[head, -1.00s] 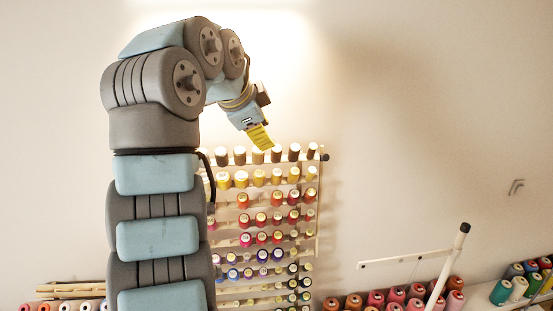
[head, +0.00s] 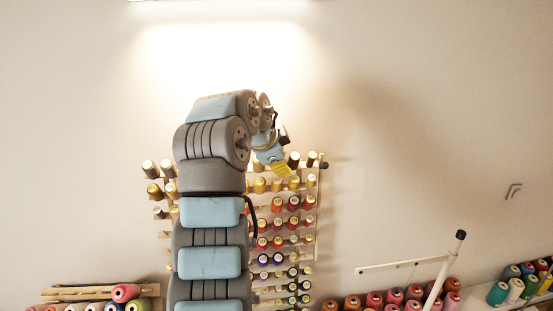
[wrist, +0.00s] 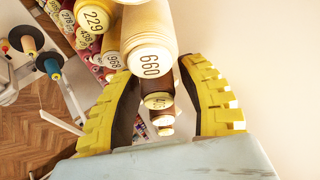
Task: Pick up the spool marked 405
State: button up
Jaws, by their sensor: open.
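My gripper (head: 283,171) is at the upper right of the spool rack in the head view. In the wrist view its two yellow fingers (wrist: 158,80) are open, with no spool clamped. A small spool with a dark body and a pale end (wrist: 158,101) shows between the fingers, beyond them; its number is small and hard to read, possibly 405. A large cream spool marked 660 (wrist: 150,62) sits just ahead, near the fingertips. I cannot tell whether it touches them. In the head view the numbers are too small to read.
Spools marked 229 (wrist: 93,18) and 968 (wrist: 112,61) sit close on the left in the wrist view. The rack (head: 318,215) holds several rows of spools. A white post (head: 446,265) and more cones stand at lower right.

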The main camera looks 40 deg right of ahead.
jog(key=shift+d+f, duration=0.1)
jog(key=shift+f, duration=0.1)
jog(key=c, duration=0.7)
jog(key=s+r, duration=0.1)
jog(key=r, duration=0.1)
jog(key=s+a+r+b, duration=0.1)
jog(key=r, duration=0.1)
jog(key=s+a+r+b, duration=0.1)
jog(key=r, duration=0.1)
jog(key=shift+a, duration=0.1)
jog(key=shift+s+a+b, duration=0.65)
jog(key=shift+s+a, duration=0.15)
jog(key=shift+a, duration=1.4)
jog(key=shift+s+a+b, duration=0.65)
jog(key=shift+s+a, duration=0.2)
jog(key=shift+a, duration=1.3)
jog(key=shift+s+a+b, duration=0.65)
jog(key=shift+s+a, duration=0.15)
jog(key=shift+a, duration=1.4)
